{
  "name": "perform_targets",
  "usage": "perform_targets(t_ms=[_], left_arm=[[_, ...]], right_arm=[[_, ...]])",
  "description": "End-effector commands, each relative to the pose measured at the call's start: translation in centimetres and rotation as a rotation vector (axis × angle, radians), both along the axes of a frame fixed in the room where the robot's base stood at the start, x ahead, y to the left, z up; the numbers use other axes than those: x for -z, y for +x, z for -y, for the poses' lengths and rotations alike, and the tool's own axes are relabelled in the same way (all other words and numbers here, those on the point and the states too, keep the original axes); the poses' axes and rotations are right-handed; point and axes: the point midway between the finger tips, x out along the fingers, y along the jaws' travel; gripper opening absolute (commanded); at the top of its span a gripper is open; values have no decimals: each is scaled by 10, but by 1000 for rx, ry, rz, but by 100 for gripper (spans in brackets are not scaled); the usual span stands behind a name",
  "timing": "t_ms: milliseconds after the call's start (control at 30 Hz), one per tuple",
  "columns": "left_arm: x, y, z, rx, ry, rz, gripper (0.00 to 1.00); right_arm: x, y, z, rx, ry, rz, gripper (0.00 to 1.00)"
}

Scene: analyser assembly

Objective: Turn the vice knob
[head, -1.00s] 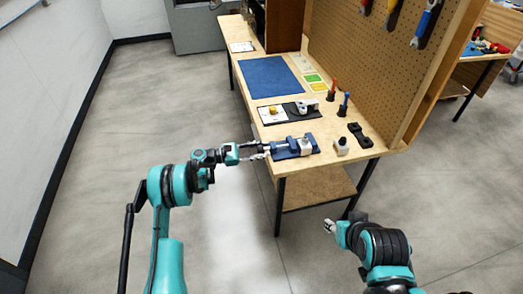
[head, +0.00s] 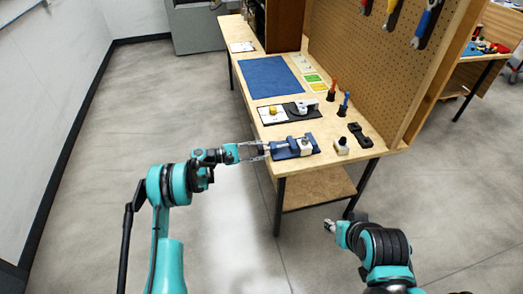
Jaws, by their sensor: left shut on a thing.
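A blue vice (head: 292,148) lies at the near left edge of the wooden workbench, with a light block in its jaws. Its knob end points left, towards my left gripper (head: 266,150). My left gripper comes in from the left, level with the vice, its fingers shut on the vice knob, which is mostly hidden between them. My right gripper (head: 330,226) hangs low over the floor, apart from the bench; it is too small to tell whether it is open or shut.
The workbench (head: 330,175) also holds a white fixture (head: 342,147), a black bracket (head: 360,135), two screwdriver-like tools in stands (head: 345,104), a black plate with small parts (head: 285,111), and a blue mat (head: 271,78). A pegboard (head: 355,60) stands along the right. The floor left is clear.

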Motion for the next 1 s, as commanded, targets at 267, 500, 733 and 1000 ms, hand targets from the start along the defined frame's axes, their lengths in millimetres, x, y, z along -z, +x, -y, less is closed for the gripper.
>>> perform_targets(t_ms=[267, 500, 733, 1000], left_arm=[[0, 0, 0, -1, 3, 7, 5], [0, 0, 0, -1, 3, 7, 56], [0, 0, 0, -1, 2, 6, 56], [0, -1, -3, -1, 2, 6, 56]], right_arm=[[0, 0, 0, 0, 0, 0, 40], [0, 0, 0, 0, 0, 0, 40], [0, 0, 0, 0, 0, 0, 40], [0, 0, 0, 0, 0, 0, 40]])
